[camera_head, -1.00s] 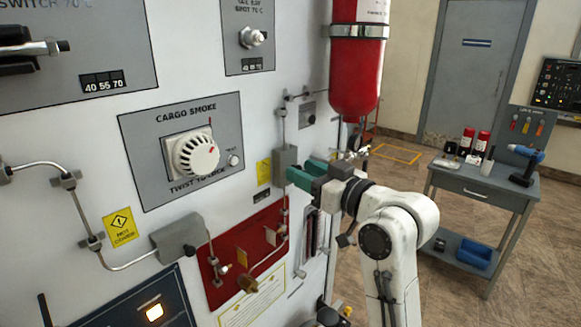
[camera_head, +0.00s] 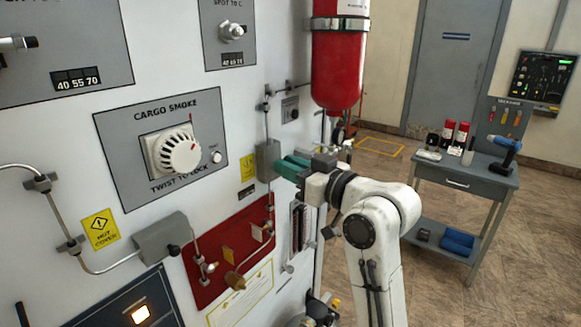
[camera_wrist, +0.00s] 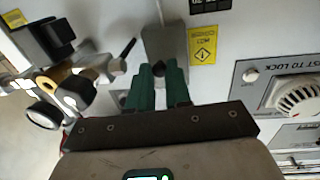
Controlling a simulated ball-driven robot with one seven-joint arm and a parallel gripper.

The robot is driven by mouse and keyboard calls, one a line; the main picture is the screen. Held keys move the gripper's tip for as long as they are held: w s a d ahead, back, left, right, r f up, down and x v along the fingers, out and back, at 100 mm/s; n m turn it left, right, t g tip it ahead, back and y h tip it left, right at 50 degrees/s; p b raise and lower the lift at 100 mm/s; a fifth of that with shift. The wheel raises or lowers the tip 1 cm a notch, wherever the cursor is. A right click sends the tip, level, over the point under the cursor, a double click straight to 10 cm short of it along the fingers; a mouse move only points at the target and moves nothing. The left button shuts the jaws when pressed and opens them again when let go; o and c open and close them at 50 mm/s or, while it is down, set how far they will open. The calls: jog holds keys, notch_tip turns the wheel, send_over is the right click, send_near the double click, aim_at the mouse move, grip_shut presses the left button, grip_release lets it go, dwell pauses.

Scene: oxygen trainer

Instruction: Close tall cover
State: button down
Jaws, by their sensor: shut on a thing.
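The tall cover (camera_head: 268,160) is a narrow grey upright box on the white panel, on the pipe line right of the CARGO SMOKE plate. My gripper (camera_head: 283,169) has its green fingers at the cover's right side. In the wrist view, the grey cover (camera_wrist: 165,38) stands just beyond the fingertips, and my gripper (camera_wrist: 158,72) is shut on its small dark knob (camera_wrist: 158,69). The fingers hide part of the knob, and what lies behind the cover is not visible.
A wide grey cover (camera_head: 163,239) with a dark knob sits lower left. A red plate (camera_head: 228,255) with valves is below my gripper. A red cylinder (camera_head: 338,60) hangs above right. A tool cart (camera_head: 465,190) stands at the right, with open floor around it.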

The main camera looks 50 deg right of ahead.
jog(key=shift+w+d+n+y, duration=0.15)
jog(key=shift+n+y, duration=0.2)
jog(key=shift+y, duration=0.2)
jog(key=shift+w+d+n+y, duration=0.15)
jog(key=shift+n+y, duration=0.2)
jog(key=shift+y, duration=0.2)
jog(key=shift+s, duration=0.1)
jog(key=c, duration=1.1)
grip_release()
jog(key=shift+s+a+m+h, duration=0.1)
jog(key=shift+a+m+h, duration=0.25)
jog(key=shift+h, duration=0.35)
